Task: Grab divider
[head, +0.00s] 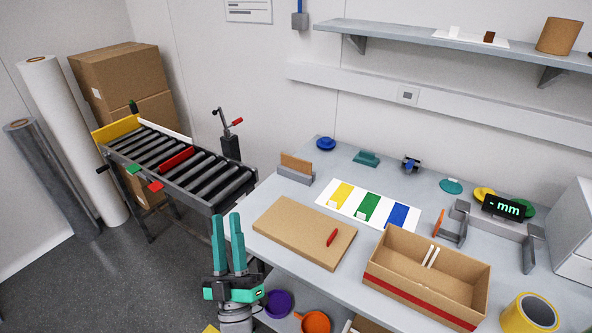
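A thin brown panel (296,163) stands upright in a grey slotted holder (294,175) at the back left of the table; it looks like the divider. An open cardboard box (419,305) with a red band stands at the front right of the table. Two white strips (430,256) show at its inner back wall. My gripper (227,215) is at the table's left front corner, with its teal fingers pointing up. The fingers are apart with nothing between them. It is well in front of and left of the panel, not touching it.
A roller conveyor (180,165) stands left. A measuring stand (502,209) and yellow tape roll (531,314) are right.

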